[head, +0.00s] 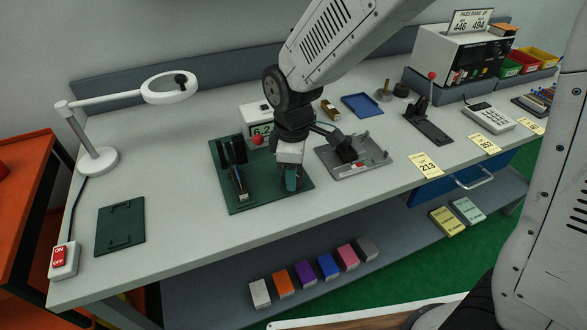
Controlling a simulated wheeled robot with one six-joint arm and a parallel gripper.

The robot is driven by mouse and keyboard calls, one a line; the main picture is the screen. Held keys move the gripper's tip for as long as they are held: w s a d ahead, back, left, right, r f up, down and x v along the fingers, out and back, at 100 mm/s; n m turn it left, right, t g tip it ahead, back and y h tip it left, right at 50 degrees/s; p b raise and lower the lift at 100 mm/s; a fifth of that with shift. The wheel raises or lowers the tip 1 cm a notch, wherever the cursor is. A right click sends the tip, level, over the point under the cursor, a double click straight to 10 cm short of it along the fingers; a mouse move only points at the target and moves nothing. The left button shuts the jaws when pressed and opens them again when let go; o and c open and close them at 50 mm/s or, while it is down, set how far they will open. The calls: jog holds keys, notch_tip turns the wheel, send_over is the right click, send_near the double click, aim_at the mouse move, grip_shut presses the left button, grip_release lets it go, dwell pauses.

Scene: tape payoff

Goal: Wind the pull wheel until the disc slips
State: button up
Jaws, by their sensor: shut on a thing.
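A dark green base plate (250,200) lies on the bench, with a black stand (236,165) on its left part. A red ball (257,140) shows beside the stand. My gripper (291,172) points down over the right part of the plate and is shut on a teal piece (292,181). This piece may be the pull wheel or part of it; most of it is hidden by my gripper. A grey tray-like fixture (372,169) with a black part on it stands just right of my gripper. I cannot make out the disc.
A small display (262,130) reading about 6.2 stands behind the plate. A magnifier lamp (98,160), a flat green plate (120,228) and an on/off switch (64,259) are at left. A red-knobbed lever (431,100) and a keypad (489,118) are at right.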

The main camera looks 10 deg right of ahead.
jog(key=shift+w+m, duration=0.1)
jog(key=shift+m, duration=1.9)
jog(key=shift+r, duration=0.1)
jog(key=o, duration=1)
notch_tip(320, 180, up, 8)
jog(key=shift+f, duration=0.15)
jog(key=shift+m, duration=0.3)
